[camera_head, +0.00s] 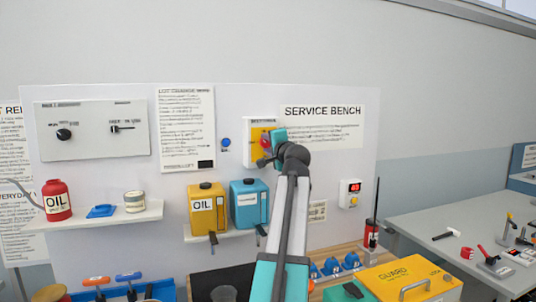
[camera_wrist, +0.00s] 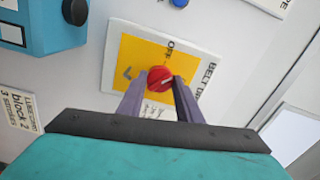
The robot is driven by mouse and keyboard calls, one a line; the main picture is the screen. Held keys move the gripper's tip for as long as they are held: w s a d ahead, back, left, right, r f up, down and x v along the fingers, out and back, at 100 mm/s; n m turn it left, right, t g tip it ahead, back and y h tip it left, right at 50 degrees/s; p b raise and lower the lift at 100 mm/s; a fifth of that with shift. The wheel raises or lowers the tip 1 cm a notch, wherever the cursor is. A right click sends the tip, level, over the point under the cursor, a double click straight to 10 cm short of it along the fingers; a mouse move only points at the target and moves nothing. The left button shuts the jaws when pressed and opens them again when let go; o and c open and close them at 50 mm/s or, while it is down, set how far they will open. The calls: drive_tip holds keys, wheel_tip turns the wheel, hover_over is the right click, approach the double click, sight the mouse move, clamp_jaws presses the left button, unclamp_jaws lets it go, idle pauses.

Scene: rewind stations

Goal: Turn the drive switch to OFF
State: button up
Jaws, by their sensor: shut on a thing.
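The drive switch is a red round knob (camera_wrist: 160,76) on a yellow plate (camera_wrist: 133,54) with a white border, mounted on the wall panel. In the wrist view, "OFF" is printed beyond the knob and a "BELT DR…" label runs along the plate's right side. A pale mark shows on the knob's face, well away from the OFF word. My gripper (camera_wrist: 160,84) is shut on the knob, one grey finger on each side. In the head view the red knob (camera_head: 265,140) shows at the left of my gripper, which partly covers the plate.
A blue button (camera_head: 226,142) sits left of the switch plate. Yellow (camera_head: 204,213) and teal (camera_head: 248,190) cans stand on a shelf below it. A yellow guard box (camera_head: 408,280) lies on the bench below.

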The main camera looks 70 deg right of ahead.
drive_tip(key=n+b, duration=0.2)
drive_tip(key=b, duration=0.1)
drive_tip(key=n+b, duration=0.1)
drive_tip(key=n, duration=0.1)
drive_tip(key=shift+f+b, duration=0.25)
drive_tip(key=shift+b, duration=0.05)
drive_tip(key=n+b, duration=0.3)
drive_tip(key=n, duration=0.1)
drive_tip(key=shift+r+b, duration=0.15)
drive_tip(key=shift+b, duration=0.15)
drive_tip(key=shift+n, duration=0.3)
drive_tip(key=o, duration=1)
drive_tip(key=shift+o, duration=0.2)
drive_tip(key=shift+a, duration=0.1)
drive_tip(key=b+v, duration=0.1)
drive_tip(key=v, duration=1.2)
drive_tip(key=shift+s+a, duration=0.25)
drive_tip(key=shift+r, duration=0.1)
